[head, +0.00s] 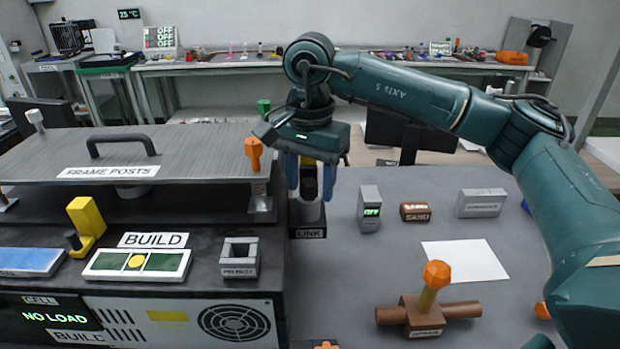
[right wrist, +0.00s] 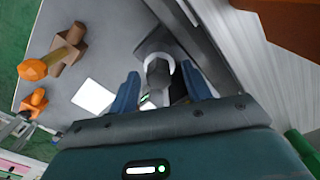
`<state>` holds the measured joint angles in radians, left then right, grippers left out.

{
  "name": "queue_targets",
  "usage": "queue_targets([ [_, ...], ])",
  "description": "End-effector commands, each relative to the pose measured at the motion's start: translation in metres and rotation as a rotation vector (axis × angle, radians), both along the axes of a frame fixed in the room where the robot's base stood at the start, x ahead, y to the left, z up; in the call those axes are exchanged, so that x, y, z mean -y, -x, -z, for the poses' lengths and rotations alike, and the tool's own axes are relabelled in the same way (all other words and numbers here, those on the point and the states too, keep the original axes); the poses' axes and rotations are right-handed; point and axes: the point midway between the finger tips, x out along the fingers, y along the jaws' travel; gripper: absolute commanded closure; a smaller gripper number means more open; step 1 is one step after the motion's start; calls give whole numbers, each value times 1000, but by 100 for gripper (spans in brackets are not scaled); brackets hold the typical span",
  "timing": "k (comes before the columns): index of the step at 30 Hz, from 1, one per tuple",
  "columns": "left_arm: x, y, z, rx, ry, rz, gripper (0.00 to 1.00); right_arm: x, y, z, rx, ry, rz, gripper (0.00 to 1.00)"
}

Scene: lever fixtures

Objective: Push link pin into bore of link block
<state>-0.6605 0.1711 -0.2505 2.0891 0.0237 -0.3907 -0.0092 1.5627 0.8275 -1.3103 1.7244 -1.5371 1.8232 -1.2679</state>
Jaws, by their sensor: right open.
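The link block (head: 308,233), labelled LINK, stands on the grey table against the right side of the dark machine. A dark-topped grey link pin (head: 309,186) stands upright above it. My right gripper (head: 310,194) points down over the block, open, with one blue finger on each side of the pin. In the right wrist view, the pin (right wrist: 158,72) shows as a grey cylinder between the open fingertips, with a pale ring around it. The bore is hidden, and I cannot tell how deep the pin sits. My left gripper is out of view.
The machine with its FRAME POSTS plate (head: 110,155) rises just left of the link block. To the right stand a small OFF display (head: 369,208), a brown SAND block (head: 415,211) and a grey box (head: 482,203). A white sheet (head: 465,260) and an orange-knobbed valve (head: 428,310) lie nearer.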

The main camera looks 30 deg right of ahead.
Motion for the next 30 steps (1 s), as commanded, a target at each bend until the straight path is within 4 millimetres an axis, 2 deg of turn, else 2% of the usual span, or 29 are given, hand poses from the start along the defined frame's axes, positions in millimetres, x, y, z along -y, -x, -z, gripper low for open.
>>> queue_targets([
  [7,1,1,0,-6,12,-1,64,0,0,0,0,0,0,52],
  [8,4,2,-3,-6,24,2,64,0,0,0,0,0,0,52],
  [10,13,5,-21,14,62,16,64,0,0,-3,2,0,0,52],
  [19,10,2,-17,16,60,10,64,-1,0,-79,4,-1,-1,52],
  [21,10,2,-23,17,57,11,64,0,-1,-98,5,0,2,52],
  [25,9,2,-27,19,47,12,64,0,0,-118,3,1,2,52],
  [30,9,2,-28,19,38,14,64,0,0,-131,1,0,0,52],
])
